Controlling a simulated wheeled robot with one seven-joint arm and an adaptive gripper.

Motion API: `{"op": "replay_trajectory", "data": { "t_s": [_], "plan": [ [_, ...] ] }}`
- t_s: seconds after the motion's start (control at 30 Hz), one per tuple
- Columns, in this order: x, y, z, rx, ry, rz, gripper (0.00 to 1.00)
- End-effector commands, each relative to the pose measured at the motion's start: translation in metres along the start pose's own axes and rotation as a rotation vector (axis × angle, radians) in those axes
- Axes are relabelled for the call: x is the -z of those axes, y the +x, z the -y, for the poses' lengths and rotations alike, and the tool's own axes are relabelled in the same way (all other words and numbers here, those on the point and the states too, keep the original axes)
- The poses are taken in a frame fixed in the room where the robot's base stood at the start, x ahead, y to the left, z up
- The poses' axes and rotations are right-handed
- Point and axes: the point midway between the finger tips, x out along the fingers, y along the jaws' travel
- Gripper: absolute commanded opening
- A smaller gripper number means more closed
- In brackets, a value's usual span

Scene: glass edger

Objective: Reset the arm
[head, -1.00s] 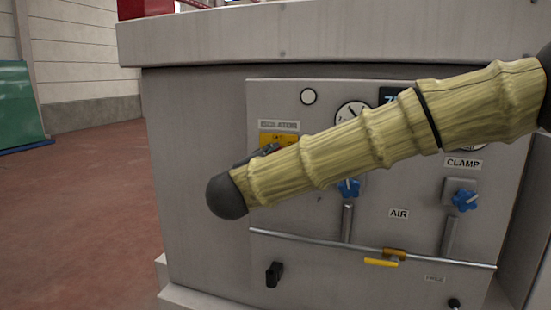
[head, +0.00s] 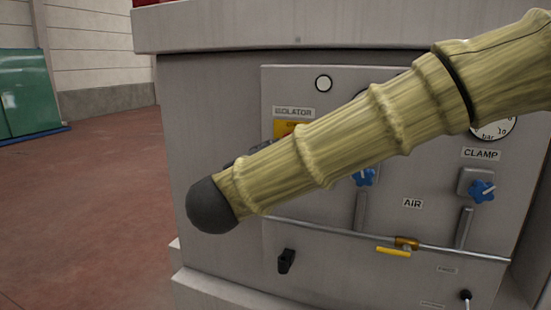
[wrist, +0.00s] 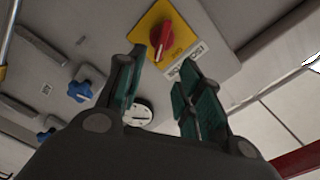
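My arm, in a yellow-green ribbed sleeve with a dark rounded end, crosses the control panel in the head view, and my gripper is mostly hidden behind it. In the wrist view my gripper (wrist: 160,78) is open, with its two teal-padded fingers apart and nothing between them. Beyond the fingertips is the red isolator knob (wrist: 163,38) on a yellow plate (wrist: 186,30). In the head view the arm covers most of that yellow plate (head: 286,128), and the knob is hidden.
The grey machine (head: 205,110) fills the head view's middle and right, its top ledge (head: 330,30) overhanging. Its panel has a blue clamp knob (head: 482,190), a yellow-handled valve (head: 394,251) and a black switch (head: 287,260). Open red floor (head: 90,200) lies left, with a green cabinet (head: 30,90) behind.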

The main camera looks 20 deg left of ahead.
Motion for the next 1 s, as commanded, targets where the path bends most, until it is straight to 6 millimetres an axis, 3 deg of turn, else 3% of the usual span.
{"op": "replay_trajectory", "data": {
  "t_s": [0.23, 0.37, 0.5, 0.7, 0.87, 1.0],
  "plan": [
    [-0.003, 0.004, -0.009, -0.004, -0.011, 0.007, 0.36],
    [-0.015, 0.019, -0.048, -0.021, -0.059, 0.042, 0.36],
    [-0.034, 0.039, -0.119, -0.052, -0.147, 0.114, 0.36],
    [-0.058, 0.051, -0.232, -0.11, -0.274, 0.238, 0.36],
    [-0.072, 0.046, -0.324, -0.166, -0.37, 0.349, 0.36],
    [-0.078, 0.031, -0.403, -0.222, -0.449, 0.452, 0.36]
  ]
}}
